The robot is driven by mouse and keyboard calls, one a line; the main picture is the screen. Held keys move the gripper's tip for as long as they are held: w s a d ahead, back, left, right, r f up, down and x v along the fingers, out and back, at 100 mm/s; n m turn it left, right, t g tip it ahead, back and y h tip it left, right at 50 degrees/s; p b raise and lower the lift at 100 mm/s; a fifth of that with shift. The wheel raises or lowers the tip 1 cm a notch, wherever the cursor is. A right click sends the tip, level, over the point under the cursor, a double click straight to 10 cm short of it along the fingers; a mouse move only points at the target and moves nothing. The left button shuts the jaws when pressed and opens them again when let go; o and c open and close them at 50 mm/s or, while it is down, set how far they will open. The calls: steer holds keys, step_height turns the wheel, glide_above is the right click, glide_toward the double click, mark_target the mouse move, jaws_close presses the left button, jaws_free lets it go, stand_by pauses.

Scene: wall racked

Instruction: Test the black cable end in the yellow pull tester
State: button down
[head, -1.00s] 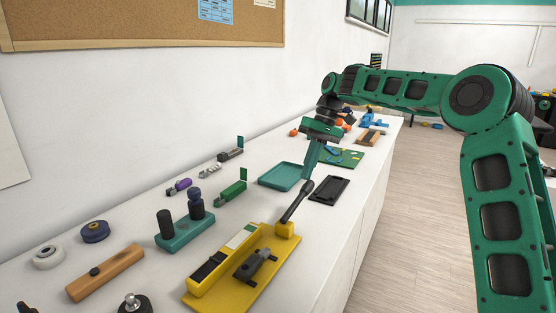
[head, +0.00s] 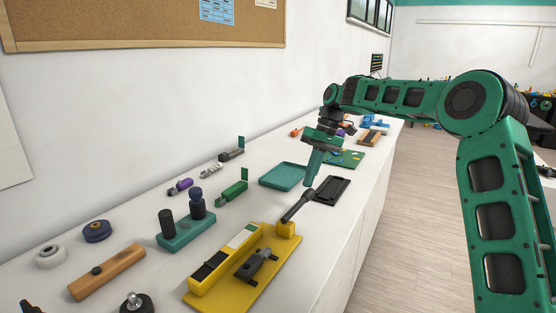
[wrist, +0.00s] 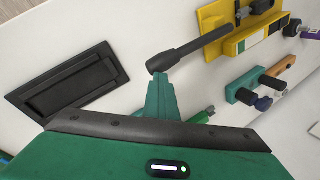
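The yellow pull tester (head: 222,287) lies on the near part of the counter, and part of it shows in the wrist view (wrist: 215,20). Its black lever (head: 298,206) slants up from a yellow block at its far end. A dark grey to black piece (head: 256,264) lies on the tester's base; it looks like the black cable end, but I cannot tell surely. My gripper (head: 309,184) points down at the lever's tip. In the wrist view the fingers (wrist: 164,78) overlap or touch the tip of the lever (wrist: 185,50). Their gap is hidden.
A black tray (head: 330,189) and a teal tray (head: 283,175) lie beyond the tester. A teal stand with dark posts (head: 185,232), a green cable end (head: 233,191) and a purple one (head: 180,187) are on its left. The counter's right edge is close.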

steer(key=shift+d+f, duration=0.15)
steer(key=shift+f, duration=0.25)
steer(key=v, duration=1.1)
steer(key=shift+a+r, duration=0.25)
stand_by(0.6)
